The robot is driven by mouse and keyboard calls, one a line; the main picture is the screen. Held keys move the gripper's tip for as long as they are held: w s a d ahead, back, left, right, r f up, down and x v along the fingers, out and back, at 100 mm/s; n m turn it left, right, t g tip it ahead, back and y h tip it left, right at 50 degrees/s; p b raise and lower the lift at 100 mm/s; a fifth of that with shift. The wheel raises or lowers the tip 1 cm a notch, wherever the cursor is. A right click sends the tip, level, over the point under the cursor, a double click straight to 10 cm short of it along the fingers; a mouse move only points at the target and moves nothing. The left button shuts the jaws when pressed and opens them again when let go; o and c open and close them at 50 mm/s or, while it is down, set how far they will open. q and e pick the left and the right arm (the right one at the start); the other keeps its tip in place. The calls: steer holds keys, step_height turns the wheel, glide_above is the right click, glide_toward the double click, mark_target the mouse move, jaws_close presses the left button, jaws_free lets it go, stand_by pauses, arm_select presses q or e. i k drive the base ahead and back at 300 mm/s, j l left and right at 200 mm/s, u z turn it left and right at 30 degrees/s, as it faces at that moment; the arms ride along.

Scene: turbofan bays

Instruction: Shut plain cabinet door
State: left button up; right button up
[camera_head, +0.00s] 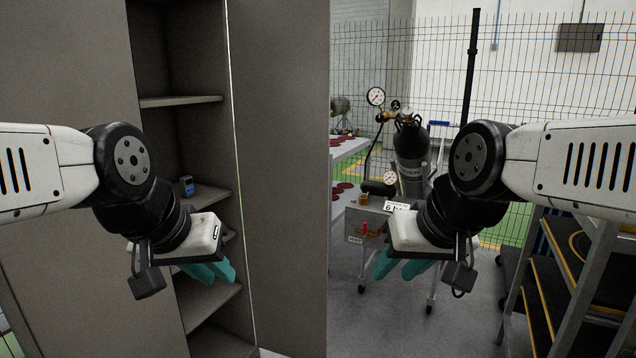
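The plain grey cabinet (65,75) stands at the left, with its shelves (182,101) showing through the open front. Its plain door (278,150) stands open, just right of the shelves. My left gripper (207,272) is in front of the shelves, left of the door, with teal fingers pointing down. My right gripper (398,268) is to the right of the door's free edge, apart from it in the picture, also with teal fingers pointing down. I cannot tell the finger gap on either one. Nothing is seen held.
A small blue item (187,186) sits on a cabinet shelf. A dark gas cylinder (411,155) with gauges stands on a trolley behind my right gripper. A shelved cart (575,270) is at the far right. A wire fence (560,60) closes the back.

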mark_target(280, 50)
steer(key=i+l+u, duration=0.75)
steer(key=l, duration=0.25)
steer(key=i+l+u, duration=0.5)
steer(key=l, duration=0.4)
